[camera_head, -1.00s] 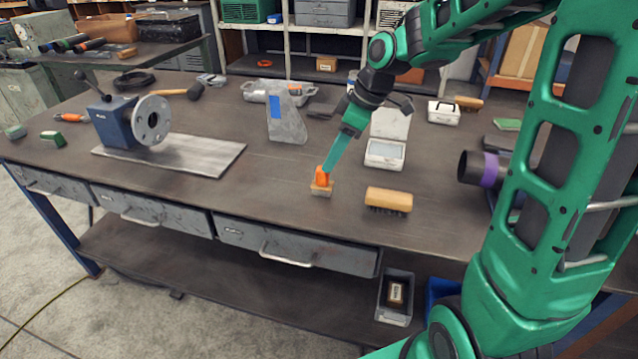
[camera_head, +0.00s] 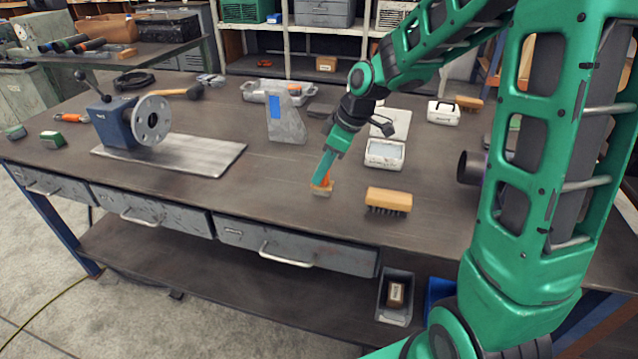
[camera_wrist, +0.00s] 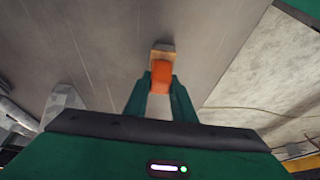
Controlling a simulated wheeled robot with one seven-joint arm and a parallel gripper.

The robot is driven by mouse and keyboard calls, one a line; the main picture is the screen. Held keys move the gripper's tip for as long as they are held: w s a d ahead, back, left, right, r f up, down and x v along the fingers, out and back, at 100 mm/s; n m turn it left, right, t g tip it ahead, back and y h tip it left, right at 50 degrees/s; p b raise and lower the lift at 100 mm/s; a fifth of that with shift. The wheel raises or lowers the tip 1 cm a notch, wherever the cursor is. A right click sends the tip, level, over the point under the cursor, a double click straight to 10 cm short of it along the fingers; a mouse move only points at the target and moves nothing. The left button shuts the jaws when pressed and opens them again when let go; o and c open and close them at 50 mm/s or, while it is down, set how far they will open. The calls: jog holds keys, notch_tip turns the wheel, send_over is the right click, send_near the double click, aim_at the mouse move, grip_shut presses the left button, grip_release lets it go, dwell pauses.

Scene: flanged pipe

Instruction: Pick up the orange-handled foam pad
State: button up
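The foam pad (camera_head: 321,191) sits on the workbench near its front edge, with its orange handle (camera_head: 326,180) standing up from it. In the wrist view, the handle (camera_wrist: 162,72) lies between my two green fingers, and the tan pad (camera_wrist: 162,48) shows just beyond them. My gripper (camera_head: 322,176) reaches down at a slant and hides part of the handle in the head view. The fingers (camera_wrist: 161,92) sit close along both sides of the handle; whether they press on it cannot be told.
A wooden brush (camera_head: 388,200) lies just right of the pad. A white-lidded box (camera_head: 385,153) stands behind it, and a grey angled bracket (camera_head: 286,122) is behind left. The bench (camera_head: 260,190) left of the pad is clear.

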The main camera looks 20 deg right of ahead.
grip_shut()
jog(key=shift+r, duration=0.6)
notch_tip(320, 180, up, 3)
jog(key=shift+f, duration=0.1)
jog(key=s+a+r, duration=0.7)
jog(key=a, duration=0.2)
jog(key=shift+a, duration=0.15)
grip_release()
jog(key=c, duration=0.3)
